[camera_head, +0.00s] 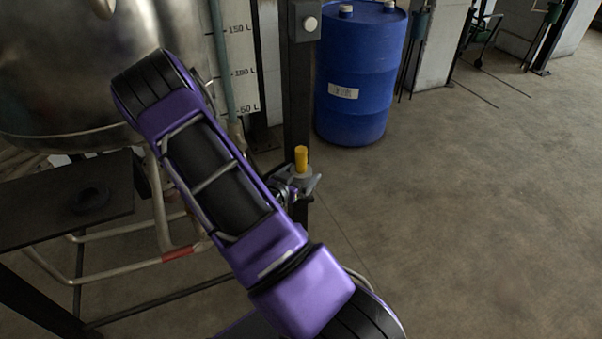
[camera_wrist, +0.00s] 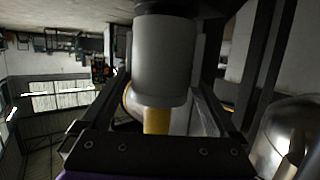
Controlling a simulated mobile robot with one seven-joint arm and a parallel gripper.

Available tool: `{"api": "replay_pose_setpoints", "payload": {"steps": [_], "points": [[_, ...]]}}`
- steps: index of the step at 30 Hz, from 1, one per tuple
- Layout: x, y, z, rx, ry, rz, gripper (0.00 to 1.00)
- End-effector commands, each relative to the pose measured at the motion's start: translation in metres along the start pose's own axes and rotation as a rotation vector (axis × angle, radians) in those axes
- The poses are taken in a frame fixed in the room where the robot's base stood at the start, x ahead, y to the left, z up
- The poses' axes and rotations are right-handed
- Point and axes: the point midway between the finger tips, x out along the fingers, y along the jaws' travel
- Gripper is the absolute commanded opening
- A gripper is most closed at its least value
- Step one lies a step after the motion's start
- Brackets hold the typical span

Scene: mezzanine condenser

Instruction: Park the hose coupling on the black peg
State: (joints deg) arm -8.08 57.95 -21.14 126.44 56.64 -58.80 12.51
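The hose coupling has a grey cylindrical body (camera_wrist: 162,60) and a narrower yellow end (camera_wrist: 154,121). In the head view its yellow end (camera_head: 301,158) points up above my gripper (camera_head: 298,183). In the wrist view the grey body sits between the two fingers of my gripper (camera_wrist: 165,55), which appear closed against its sides. My forearm hides part of the gripper in the head view. A low black round piece (camera_head: 90,198) lies on the dark table at left; I cannot tell whether it is the black peg. No upright black peg is clearly visible.
The dark table (camera_head: 40,212) stands at left below a large steel vessel (camera_head: 60,75). Bent pale pipes with a red band (camera_head: 178,253) run below it. A dark post (camera_head: 298,100) rises behind the gripper. A blue drum (camera_head: 360,75) stands beyond it. Floor at right is clear.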

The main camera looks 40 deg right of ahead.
Motion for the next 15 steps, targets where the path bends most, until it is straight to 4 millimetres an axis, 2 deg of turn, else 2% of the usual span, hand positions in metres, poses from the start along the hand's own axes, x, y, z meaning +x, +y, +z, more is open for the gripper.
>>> {"api": "replay_pose_setpoints", "payload": {"steps": [9, 11, 15], "points": [[-0.003, 0.000, 0.001, -0.002, -0.004, 0.000, 1.00], [-0.008, 0.000, 0.001, -0.002, -0.004, -0.001, 1.00], [-0.031, -0.001, 0.000, -0.003, -0.004, -0.004, 1.00]]}}
